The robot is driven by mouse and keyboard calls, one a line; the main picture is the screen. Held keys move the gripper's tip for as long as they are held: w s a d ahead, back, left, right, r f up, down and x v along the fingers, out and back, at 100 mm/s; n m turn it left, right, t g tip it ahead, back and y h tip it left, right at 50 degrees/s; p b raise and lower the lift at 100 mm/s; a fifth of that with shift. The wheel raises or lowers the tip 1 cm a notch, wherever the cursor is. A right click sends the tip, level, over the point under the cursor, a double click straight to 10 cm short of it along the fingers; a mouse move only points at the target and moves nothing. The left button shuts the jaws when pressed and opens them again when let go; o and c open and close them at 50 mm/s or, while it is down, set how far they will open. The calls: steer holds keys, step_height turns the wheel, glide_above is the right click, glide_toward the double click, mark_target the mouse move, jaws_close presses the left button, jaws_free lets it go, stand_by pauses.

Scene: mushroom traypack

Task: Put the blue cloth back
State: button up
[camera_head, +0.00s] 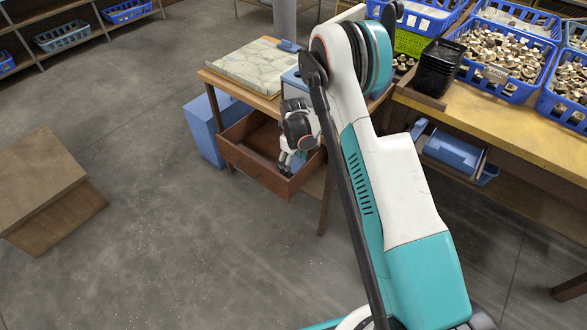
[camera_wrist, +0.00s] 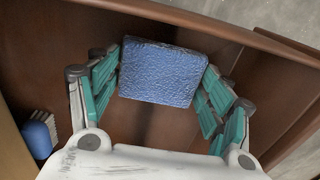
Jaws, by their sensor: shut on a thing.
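My gripper (camera_head: 288,166) reaches down into an open brown drawer (camera_head: 250,166) under the small wooden table. In the wrist view its green-padded fingers are shut on the blue cloth (camera_wrist: 160,74), a folded, textured, roughly rectangular piece. The cloth is between the fingertips, over the drawer's brown floor (camera_wrist: 150,122). Whether its underside touches the floor I cannot tell. In the head view my gripper and wrist hide the cloth.
A blue-backed brush (camera_wrist: 40,134) lies at the drawer's left in the wrist view. A stone-patterned slab (camera_head: 256,66) lies on the table above. A blue bin (camera_head: 208,132) stands left of the drawer. Mushroom crates (camera_head: 508,92) fill the right bench.

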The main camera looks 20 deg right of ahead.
steer(key=shift+f, duration=1.15)
steer(key=shift+f, duration=0.15)
steer(key=o, duration=1)
steer(key=shift+o, duration=0.2)
